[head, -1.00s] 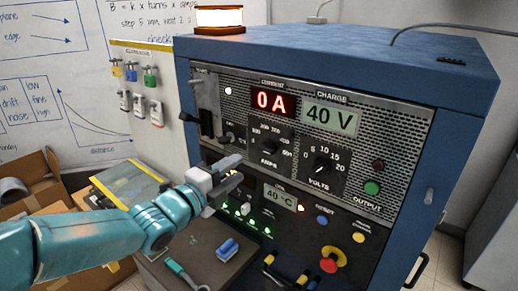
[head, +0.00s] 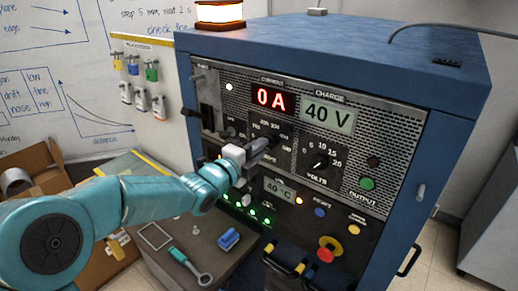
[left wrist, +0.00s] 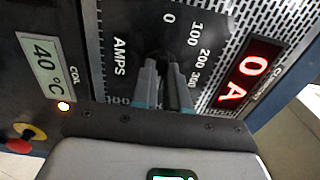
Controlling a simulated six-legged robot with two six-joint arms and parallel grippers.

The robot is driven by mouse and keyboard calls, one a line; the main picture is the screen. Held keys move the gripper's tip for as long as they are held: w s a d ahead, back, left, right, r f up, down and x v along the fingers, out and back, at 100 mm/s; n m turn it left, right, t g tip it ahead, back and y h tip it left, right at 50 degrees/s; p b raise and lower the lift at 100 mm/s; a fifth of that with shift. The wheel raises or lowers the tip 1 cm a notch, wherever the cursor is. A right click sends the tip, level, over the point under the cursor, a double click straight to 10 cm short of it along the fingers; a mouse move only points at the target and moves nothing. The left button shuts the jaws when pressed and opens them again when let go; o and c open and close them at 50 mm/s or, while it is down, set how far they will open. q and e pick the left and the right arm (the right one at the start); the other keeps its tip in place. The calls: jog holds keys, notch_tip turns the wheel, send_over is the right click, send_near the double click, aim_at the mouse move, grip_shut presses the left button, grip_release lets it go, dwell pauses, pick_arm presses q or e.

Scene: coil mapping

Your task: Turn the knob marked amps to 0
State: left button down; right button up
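The black amps knob (head: 272,143) is on the blue power cabinet's front panel, left of the volts knob (head: 319,160). In the left wrist view the amps knob (left wrist: 163,62) is partly hidden by my fingers, and its pointer is hard to read. The dial marks 0, 100, 200 and 300 show around it, and the red display (left wrist: 240,82) reads 0 A. My left gripper (head: 262,148) is at the amps knob. In the left wrist view its two fingers (left wrist: 162,85) stand apart with the dark knob between them; contact is unclear. My right gripper is out of view.
A green output button (head: 367,183), a blue reset button (head: 320,212) and a red emergency stop (head: 326,252) are on the panel. A bench (head: 210,225) below holds a blue block (head: 228,239) and a teal-handled tool (head: 190,265). A guard handle (head: 290,265) sticks out at the bottom.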

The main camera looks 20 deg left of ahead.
pick_arm(q)
jog(key=shift+f, duration=0.1)
jog(key=n+p, duration=0.1)
jog(key=n, duration=1.7)
jog(key=n+p, duration=0.1)
jog(key=n, duration=1.6)
jog(key=shift+r+n, duration=0.2)
jog(key=shift+n, duration=0.2)
dwell(0.3)
